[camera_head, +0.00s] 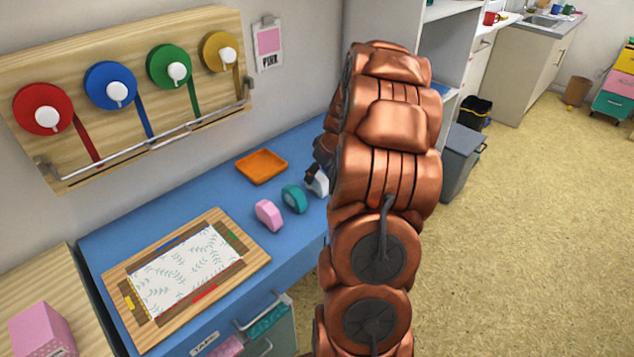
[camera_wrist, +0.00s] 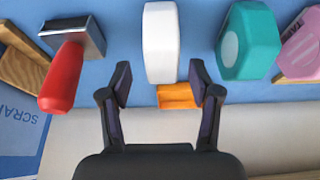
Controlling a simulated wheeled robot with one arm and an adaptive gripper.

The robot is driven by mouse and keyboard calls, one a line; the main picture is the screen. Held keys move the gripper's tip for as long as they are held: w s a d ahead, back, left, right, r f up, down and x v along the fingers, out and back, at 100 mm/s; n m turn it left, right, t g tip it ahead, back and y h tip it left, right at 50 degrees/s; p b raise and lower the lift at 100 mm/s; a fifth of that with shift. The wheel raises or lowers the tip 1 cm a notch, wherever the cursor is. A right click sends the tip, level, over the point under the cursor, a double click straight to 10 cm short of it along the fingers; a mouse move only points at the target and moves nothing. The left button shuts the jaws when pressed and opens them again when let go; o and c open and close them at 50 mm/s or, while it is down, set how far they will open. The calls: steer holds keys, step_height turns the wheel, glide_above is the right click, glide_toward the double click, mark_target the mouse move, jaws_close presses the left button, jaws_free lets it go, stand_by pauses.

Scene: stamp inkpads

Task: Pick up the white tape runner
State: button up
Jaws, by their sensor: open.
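The white tape runner (camera_wrist: 161,35) is on the blue worktop, upper middle of the wrist view. In the head view a white piece of it (camera_head: 318,184) shows beside my arm, which hides the rest. My gripper (camera_wrist: 160,75) is open and empty, with one finger on either side of the runner's near end. I cannot tell whether a finger touches it. A teal tape runner (camera_wrist: 258,40) stands to its right, with a pink one (camera_wrist: 302,48) beyond. They also show in the head view, teal (camera_head: 293,198) and pink (camera_head: 268,214).
A red-handled tool with a grey head (camera_wrist: 65,78) lies left of the white runner. An orange tray (camera_head: 262,177) sits near the wall; orange shows between my fingers (camera_wrist: 178,97). A wooden frame board (camera_head: 245,253) lies at the front. A ribbon rack (camera_head: 130,100) hangs above.

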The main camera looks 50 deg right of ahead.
steer(key=shift+p+x, duration=0.4)
steer(key=shift+x, duration=1.35)
steer(key=shift+a, duration=0.1)
steer(key=shift+c, duration=0.2)
jaws_close()
